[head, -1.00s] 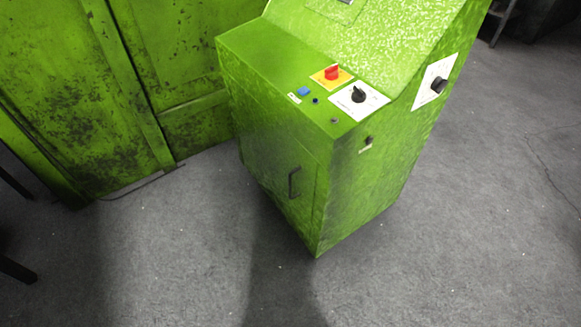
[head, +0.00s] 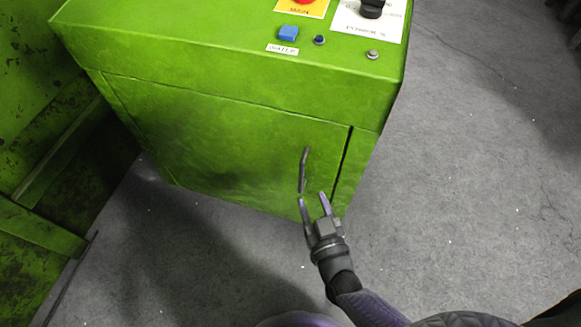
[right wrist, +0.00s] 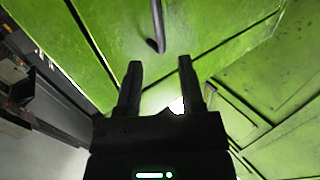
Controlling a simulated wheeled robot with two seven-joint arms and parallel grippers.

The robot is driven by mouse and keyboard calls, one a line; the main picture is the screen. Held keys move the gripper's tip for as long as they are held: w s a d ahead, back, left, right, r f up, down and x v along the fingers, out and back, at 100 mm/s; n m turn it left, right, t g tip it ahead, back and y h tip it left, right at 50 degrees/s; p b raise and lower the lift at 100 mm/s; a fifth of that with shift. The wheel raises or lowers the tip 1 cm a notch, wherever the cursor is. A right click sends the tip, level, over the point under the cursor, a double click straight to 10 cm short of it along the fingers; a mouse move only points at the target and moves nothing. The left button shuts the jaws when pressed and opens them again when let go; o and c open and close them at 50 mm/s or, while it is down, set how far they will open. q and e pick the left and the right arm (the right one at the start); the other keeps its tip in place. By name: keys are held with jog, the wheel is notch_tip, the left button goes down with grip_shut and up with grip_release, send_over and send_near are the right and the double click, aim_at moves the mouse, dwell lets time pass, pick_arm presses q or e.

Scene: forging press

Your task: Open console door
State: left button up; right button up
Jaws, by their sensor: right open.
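The green console (head: 240,95) fills the upper middle of the head view. Its front door (head: 220,140) looks shut, with a dark gap along its right edge. A dark vertical bar handle (head: 303,170) sits near that edge. My right gripper (head: 314,200) is open and empty, just below the handle's lower end and apart from it. In the right wrist view the gripper's two fingers (right wrist: 157,66) point toward the door, and the handle (right wrist: 158,28) shows ahead, between their lines. My left gripper is not in view.
The console top carries a blue button (head: 289,33), a red knob and a black dial (head: 372,8). A green machine panel (head: 35,225) stands at the left. Grey floor (head: 470,180) is clear at the right.

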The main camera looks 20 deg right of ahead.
aim_at(303, 174)
jog(key=w+b, duration=0.1)
jog(key=w, duration=0.1)
jog(key=w+b, duration=0.1)
jog(key=w, duration=0.4)
jog(key=shift+w+d+f+b, duration=0.15)
jog(key=shift+f+b, duration=0.1)
jog(key=shift+b, duration=0.15)
jog(key=shift+w, duration=0.35)
jog(key=shift+w+r, duration=0.15)
jog(key=c, duration=0.4)
grip_shut()
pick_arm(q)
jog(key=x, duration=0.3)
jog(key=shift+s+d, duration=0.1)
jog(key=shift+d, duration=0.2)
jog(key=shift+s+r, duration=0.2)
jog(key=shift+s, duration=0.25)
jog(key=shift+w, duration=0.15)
